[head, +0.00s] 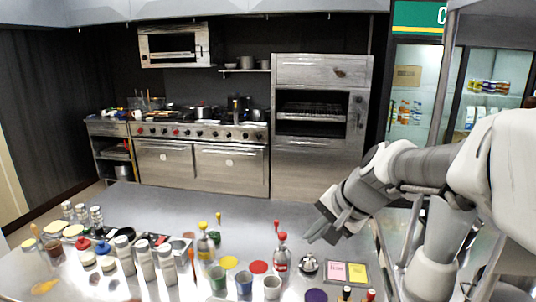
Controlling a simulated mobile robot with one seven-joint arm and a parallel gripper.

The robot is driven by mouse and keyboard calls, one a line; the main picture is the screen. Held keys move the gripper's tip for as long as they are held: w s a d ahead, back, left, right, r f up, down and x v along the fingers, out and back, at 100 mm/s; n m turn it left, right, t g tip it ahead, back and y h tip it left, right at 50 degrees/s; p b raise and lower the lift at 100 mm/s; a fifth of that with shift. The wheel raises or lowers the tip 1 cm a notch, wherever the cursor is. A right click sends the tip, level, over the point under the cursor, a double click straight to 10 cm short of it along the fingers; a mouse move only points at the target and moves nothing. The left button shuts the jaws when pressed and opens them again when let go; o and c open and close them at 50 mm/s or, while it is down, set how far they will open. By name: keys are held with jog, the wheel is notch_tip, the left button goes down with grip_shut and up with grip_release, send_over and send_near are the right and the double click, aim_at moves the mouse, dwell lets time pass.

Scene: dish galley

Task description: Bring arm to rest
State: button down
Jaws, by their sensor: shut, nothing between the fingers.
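My arm (410,170) reaches in from the right side of the head view. My gripper (322,228) is at its end, above the right part of the steel counter (160,203). Its fingers point down and to the left, lie close together and hold nothing. A red-topped bottle (281,253) stands on the counter just left of and below the fingertips. The gripper appears apart from it.
Shakers (146,260), cups (217,278) and a yellow-topped bottle (206,245) crowd the counter's near edge. A small silver pot (308,264) and a pink-and-yellow card holder (346,274) stand below the gripper. The counter's far part is clear. Stoves (200,160) stand behind.

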jog(key=s+d+n+h, duration=0.2)
jog(key=s+n, duration=0.2)
jog(key=s, duration=0.6)
jog(key=s+d+n+h, duration=0.2)
jog(key=s+n, duration=0.1)
jog(key=s, duration=0.7)
jog(key=shift+d+f+n, duration=0.35)
jog(key=shift+f+n, duration=0.05)
jog(key=shift+f, duration=0.05)
